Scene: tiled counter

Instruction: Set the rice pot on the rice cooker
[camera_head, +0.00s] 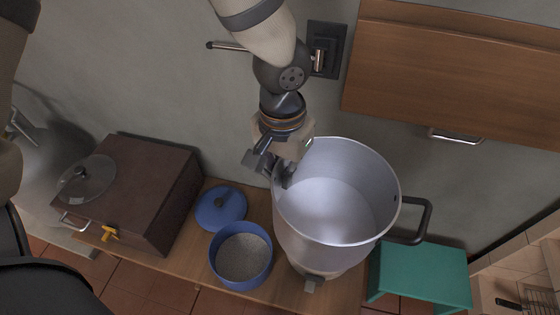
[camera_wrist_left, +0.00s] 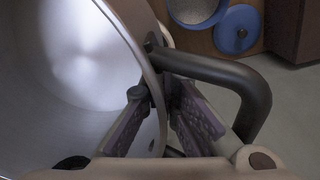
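The rice pot (camera_head: 338,195) is a large, empty silver pot with a dark looped handle on its right. In the head view it is above a beige base with a knob, apparently the rice cooker (camera_head: 322,274), which it mostly hides. I cannot tell whether the pot rests on it. My left gripper (camera_head: 278,172) is at the pot's left rim. In the left wrist view its fingertips (camera_wrist_left: 157,92) close on the pot wall (camera_wrist_left: 85,70), one inside and one outside, beside the other dark handle (camera_wrist_left: 235,75). My right gripper is out of view.
A blue pot of grain (camera_head: 241,257) and its blue lid (camera_head: 221,207) are left of the rice pot. A brown box (camera_head: 145,190) with a glass lid (camera_head: 88,178) is farther left. A green stool (camera_head: 425,275) is at the right. A wooden cabinet (camera_head: 455,70) hangs above.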

